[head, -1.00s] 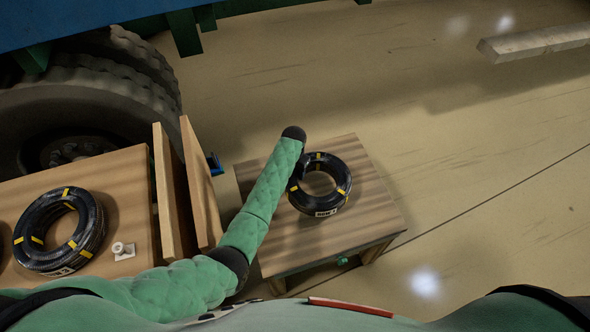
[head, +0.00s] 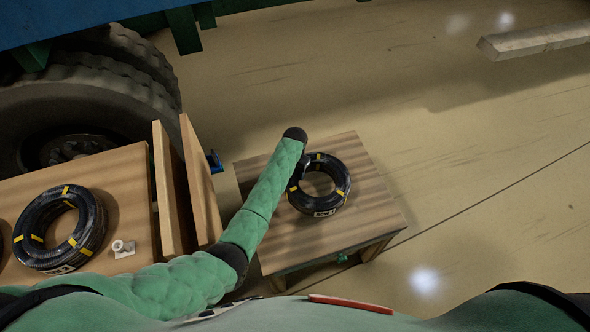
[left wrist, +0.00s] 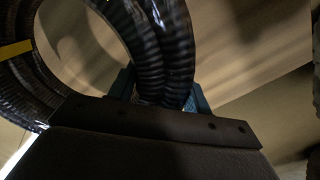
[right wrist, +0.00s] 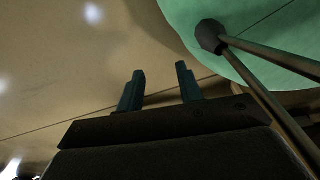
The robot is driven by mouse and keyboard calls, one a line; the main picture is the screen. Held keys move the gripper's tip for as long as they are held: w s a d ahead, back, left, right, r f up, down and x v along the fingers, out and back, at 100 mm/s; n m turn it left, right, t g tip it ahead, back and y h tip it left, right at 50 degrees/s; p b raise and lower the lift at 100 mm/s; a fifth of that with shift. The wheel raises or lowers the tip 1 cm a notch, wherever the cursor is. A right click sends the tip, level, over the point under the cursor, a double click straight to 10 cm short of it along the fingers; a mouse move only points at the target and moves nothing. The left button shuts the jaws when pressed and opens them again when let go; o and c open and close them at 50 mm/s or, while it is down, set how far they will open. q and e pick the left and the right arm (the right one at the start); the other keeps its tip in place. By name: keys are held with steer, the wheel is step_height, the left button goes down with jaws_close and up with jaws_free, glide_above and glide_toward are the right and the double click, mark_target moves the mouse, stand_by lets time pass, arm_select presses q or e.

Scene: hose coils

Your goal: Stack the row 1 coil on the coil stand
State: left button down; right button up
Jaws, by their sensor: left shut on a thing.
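A black hose coil (head: 338,200) with yellow bands and a white label is over the small wooden table (head: 375,215) in the middle of the head view. Whether it rests on the top or hangs just above it I cannot tell. My left gripper (head: 297,180) is at the coil's left side, mostly hidden by my arm. In the left wrist view its two blue fingers (left wrist: 160,90) are shut around the hose of the coil (left wrist: 165,45). My right gripper (right wrist: 160,88) shows only in the right wrist view, with its fingers apart and nothing between them.
Another banded black coil (head: 92,235) lies on the wooden bench (head: 130,205) at left, beside a small pale fitting (head: 123,249). Two upright boards (head: 200,190) stand between bench and table. A large tyre (head: 100,100) is behind. Open floor lies right of the table.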

arm_select(q)
steer(key=shift+w+f+b, duration=0.1)
steer(key=shift+f+b, duration=0.25)
steer(key=shift+f, duration=0.3)
steer(key=shift+f+b, duration=0.35)
steer(key=shift+f, duration=0.5)
arm_select(e)
steer(key=shift+t, duration=0.3)
steer(key=w, duration=0.3)
steer(key=w+r, duration=0.1)
steer(key=w, duration=0.1)
steer(key=shift+w+a+r, duration=0.1)
steer(key=shift+w+a, duration=0.05)
steer(key=shift+a, duration=0.15)
steer(key=shift+a, duration=0.25)
steer(key=shift+a+r, duration=0.15)
arm_select(q)
steer(key=shift+p, duration=0.35)
arm_select(e)
steer(key=shift+r, duration=0.15)
steer(key=shift+d, duration=0.25)
